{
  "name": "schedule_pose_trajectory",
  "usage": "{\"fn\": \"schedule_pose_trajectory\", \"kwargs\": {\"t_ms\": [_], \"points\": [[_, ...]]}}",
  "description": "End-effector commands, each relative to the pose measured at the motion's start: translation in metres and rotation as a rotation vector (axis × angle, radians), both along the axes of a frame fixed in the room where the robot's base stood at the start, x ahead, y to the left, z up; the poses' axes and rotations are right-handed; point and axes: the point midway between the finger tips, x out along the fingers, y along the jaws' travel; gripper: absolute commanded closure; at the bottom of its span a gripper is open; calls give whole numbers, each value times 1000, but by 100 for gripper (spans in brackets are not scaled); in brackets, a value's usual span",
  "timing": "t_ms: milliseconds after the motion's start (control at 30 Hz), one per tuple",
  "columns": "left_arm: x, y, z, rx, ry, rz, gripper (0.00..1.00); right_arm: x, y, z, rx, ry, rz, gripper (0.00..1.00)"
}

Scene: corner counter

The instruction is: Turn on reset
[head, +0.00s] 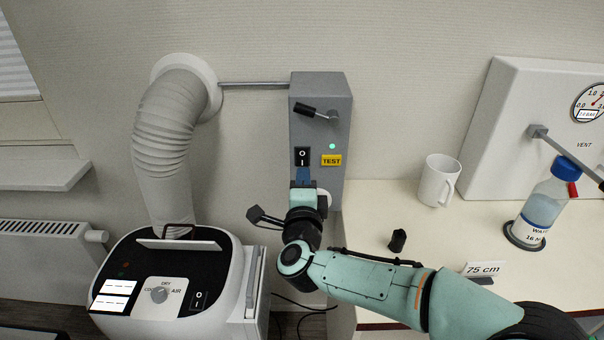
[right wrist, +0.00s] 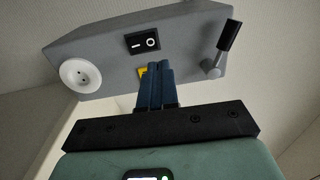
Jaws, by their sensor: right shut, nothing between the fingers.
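A grey wall box (head: 320,92) carries a black rocker switch (head: 302,156) marked O and I, a yellow TEST label (head: 331,160), a green lamp (head: 332,146) and a black-handled lever (head: 318,112). I see no label reading reset. My right gripper (head: 303,172) is shut and empty, its blue fingertips just below the rocker. Whether they touch the box is unclear. In the right wrist view, the closed fingers (right wrist: 155,68) point at the box and partly cover the yellow label; the rocker (right wrist: 142,41) is clear of them. My left gripper is out of view.
A white round socket (right wrist: 80,75) is on the box, mostly hidden by my wrist in the head view. A white machine with a hose (head: 165,130) stands left. A mug (head: 438,180), a bottle (head: 545,208) and a small black object (head: 397,240) are on the counter.

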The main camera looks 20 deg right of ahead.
Motion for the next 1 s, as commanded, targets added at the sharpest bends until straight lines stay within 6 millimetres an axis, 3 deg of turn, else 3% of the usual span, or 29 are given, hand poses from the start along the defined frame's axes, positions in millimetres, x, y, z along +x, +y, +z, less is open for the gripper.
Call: {"fn": "schedule_pose_trajectory", "kwargs": {"t_ms": [100, 333, 1000], "points": [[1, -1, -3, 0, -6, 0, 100, -23, 11, 2, 0, 0, 2, 100], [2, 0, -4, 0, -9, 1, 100, -48, 23, 6, 0, 1, 0, 100], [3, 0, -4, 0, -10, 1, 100, -51, 25, 6, 0, 1, 0, 100]]}}
